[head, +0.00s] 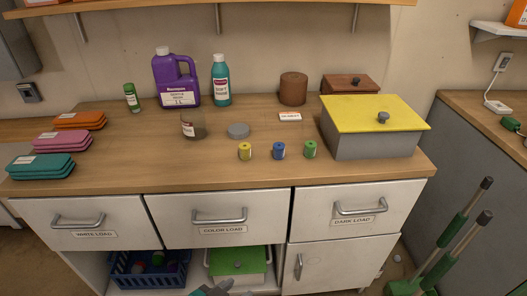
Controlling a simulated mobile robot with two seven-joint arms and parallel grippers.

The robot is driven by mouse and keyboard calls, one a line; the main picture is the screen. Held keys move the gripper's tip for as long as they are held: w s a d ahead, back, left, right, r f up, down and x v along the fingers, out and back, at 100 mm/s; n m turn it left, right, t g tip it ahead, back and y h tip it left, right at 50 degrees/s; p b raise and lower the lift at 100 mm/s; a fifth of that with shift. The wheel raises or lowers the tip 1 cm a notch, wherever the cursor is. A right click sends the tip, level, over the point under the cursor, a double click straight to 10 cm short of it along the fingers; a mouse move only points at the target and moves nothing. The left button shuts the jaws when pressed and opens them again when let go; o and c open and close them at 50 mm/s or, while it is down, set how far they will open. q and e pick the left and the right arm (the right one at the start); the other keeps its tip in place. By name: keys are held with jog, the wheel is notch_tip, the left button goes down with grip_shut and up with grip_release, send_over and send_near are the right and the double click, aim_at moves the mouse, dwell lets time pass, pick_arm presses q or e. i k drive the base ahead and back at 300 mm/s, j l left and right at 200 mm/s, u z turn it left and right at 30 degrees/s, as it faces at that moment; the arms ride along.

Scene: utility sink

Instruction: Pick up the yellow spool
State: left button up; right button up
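The yellow spool (245,151) stands upright on the wooden countertop (340,180), near its front edge and left of a blue spool (279,150). A green spool (310,149) stands further right in the same row. The three spools are apart from each other, and nothing touches the yellow one.
A grey disc (238,131) and a glass jar (193,126) stand behind the yellow spool. Purple (178,80) and teal (221,82) bottles are at the back. A yellow-lidded grey box (370,140) is at right. Folded cloths (62,143) lie at left. Drawers (220,220) are closed below.

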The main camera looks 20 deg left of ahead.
aim_at(245, 147)
jog(key=l+u, duration=0.2)
jog(key=u, duration=0.25)
jog(key=l+u, duration=0.3)
jog(key=u, duration=0.15)
jog(key=i, duration=0.05)
